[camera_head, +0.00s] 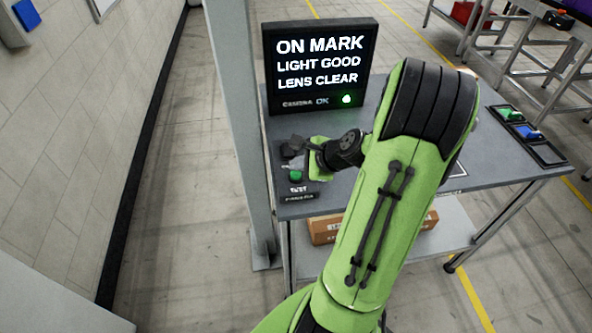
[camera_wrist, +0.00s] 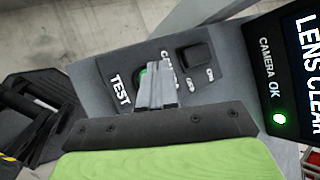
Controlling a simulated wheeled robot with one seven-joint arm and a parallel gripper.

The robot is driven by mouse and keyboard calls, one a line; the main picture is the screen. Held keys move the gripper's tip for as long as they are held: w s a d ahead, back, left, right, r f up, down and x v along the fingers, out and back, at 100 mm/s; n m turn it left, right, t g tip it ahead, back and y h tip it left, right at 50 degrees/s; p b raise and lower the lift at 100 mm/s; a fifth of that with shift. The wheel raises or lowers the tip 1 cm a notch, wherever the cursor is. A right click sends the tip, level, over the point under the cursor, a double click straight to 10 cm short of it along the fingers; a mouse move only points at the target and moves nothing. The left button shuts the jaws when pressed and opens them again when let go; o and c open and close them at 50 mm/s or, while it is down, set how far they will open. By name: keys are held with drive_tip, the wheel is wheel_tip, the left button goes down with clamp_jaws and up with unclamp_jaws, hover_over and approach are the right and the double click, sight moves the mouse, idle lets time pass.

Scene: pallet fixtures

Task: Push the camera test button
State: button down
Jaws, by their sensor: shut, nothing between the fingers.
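The green test button (camera_head: 296,176) sits at the left edge of the grey table, above a dark label reading TEST. In the wrist view a sliver of the green button (camera_wrist: 143,72) shows beside my fingers, next to the TEST label (camera_wrist: 120,90); my fingers hide the rest of it. My gripper (camera_wrist: 153,70) is shut and empty, its fingertips at the button. I cannot tell whether they touch it. In the head view my gripper (camera_head: 302,158) is small and partly hidden by my wrist. The black screen (camera_head: 320,65) reads "ON MARK, LIGHT GOOD, LENS CLEAR", with "CAMERA OK" and a lit green lamp.
A black square control (camera_wrist: 195,57) with small labels stands beside the button. A grey post (camera_head: 235,120) rises close to the table's left edge. A tray (camera_head: 522,133) with green and blue pieces lies at the table's right. A cardboard box (camera_head: 325,229) sits on the lower shelf.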

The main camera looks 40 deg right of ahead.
sight(299, 176)
wheel_tip(299, 176, up, 5)
drive_tip(key=p, duration=0.5)
drive_tip(key=shift+r, duration=0.1)
drive_tip(key=shift+f, duration=0.2)
idle(0.4)
